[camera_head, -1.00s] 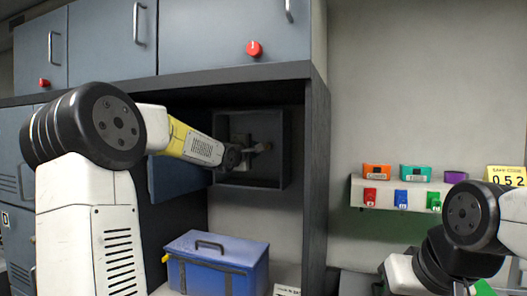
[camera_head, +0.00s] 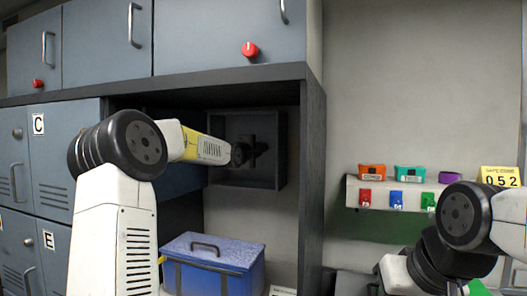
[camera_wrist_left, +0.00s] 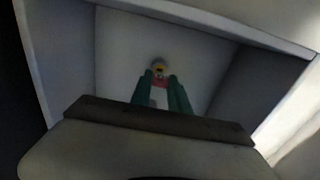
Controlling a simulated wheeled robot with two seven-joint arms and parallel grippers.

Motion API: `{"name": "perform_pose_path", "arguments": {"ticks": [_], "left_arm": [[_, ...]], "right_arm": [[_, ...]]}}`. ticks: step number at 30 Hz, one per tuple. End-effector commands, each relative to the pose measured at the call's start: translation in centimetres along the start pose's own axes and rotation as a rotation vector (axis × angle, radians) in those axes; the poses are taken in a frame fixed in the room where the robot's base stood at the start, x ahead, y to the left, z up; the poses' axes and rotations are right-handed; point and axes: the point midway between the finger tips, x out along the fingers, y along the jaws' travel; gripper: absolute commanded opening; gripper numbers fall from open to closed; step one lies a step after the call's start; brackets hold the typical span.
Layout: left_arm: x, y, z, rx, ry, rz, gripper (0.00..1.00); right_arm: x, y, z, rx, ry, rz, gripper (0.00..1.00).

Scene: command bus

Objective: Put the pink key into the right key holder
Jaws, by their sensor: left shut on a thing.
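My left gripper (camera_head: 258,150) reaches into an open dark box (camera_head: 282,165) on the back wall of the shelf recess; its fingers are dim there. In the left wrist view its green-sided fingers (camera_wrist_left: 160,85) are closed around a small pinkish-red and white thing (camera_wrist_left: 158,78) with a yellow top; it may be the pink key, mostly hidden. The box's pale inner wall (camera_wrist_left: 115,50) is behind it. A white wall rack (camera_head: 352,192) at right bears orange, teal and purple items above red, blue and green tags; I cannot tell which part is the right key holder.
A blue toolbox (camera_head: 190,274) stands below the box. The cabinet's dark side panel (camera_head: 313,180) lies between the recess and the rack. A yellow code sign (camera_head: 500,177) reading 052 stands on the rack's right. My right arm (camera_head: 462,218) is in front of the rack's right end.

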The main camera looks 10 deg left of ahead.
Motion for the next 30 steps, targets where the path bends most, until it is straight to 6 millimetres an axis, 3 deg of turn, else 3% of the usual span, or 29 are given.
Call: {"name": "perform_pose_path", "arguments": {"ticks": [30], "left_arm": [[0.62,0.06,0.04,0.002,0.002,0.000,0.00]], "right_arm": [[0.00,0.00,0.00,0.000,0.000,0.000,0.00]]}}
